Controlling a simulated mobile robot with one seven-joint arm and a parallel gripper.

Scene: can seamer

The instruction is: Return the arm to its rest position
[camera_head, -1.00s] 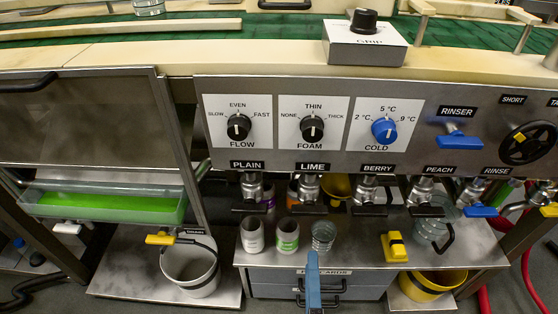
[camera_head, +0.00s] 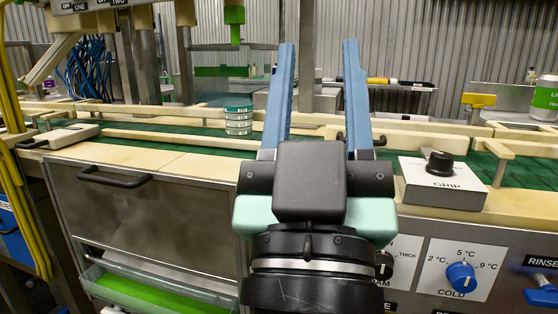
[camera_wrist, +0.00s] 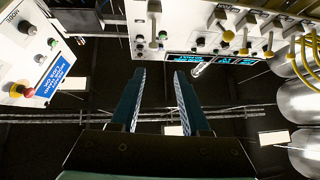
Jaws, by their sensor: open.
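My gripper (camera_head: 318,95) is raised in front of the green conveyor in the head view, its two blue fingers pointing up and well apart. Nothing is between the fingers. In the wrist view my gripper (camera_wrist: 157,80) is also open and empty. It faces control panels, with nothing touching the fingertips. My wrist hides part of the front panel and its knobs in the head view.
A grip knob box (camera_head: 443,185) sits on the ledge to the right. A green-labelled can (camera_head: 545,98) is at far right. A cabinet door (camera_head: 150,205) is at lower left.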

